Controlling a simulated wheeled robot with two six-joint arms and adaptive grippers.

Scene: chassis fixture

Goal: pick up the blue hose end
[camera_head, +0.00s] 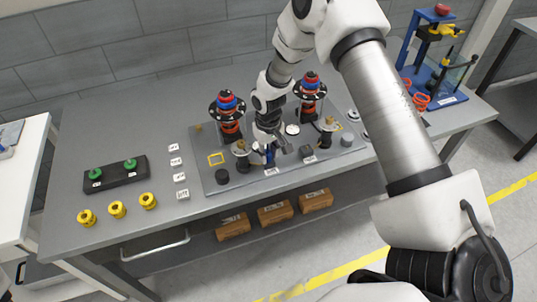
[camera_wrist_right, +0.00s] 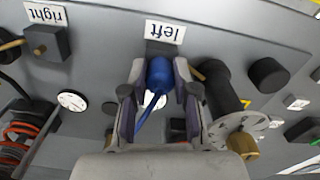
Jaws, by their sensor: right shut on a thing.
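The blue hose end (camera_wrist_right: 158,76) sits between the two fingers of my right gripper (camera_wrist_right: 157,88) in the right wrist view, with its thin blue hose running back toward the palm. My right gripper (camera_head: 272,154) is shut on it, low over the grey chassis plate (camera_head: 215,188). A small dark block under the upside-down "left" label (camera_wrist_right: 164,32) is just beyond the hose end. I cannot tell whether the hose end touches that block. My left gripper is not in view.
Two strut towers with red and blue rings (camera_head: 228,108) (camera_head: 310,88) stand at the back of the plate. A dark cylinder with a metal flange (camera_wrist_right: 222,92) is close beside my right gripper. Yellow parts (camera_head: 117,210) and a black tray (camera_head: 115,176) lie left.

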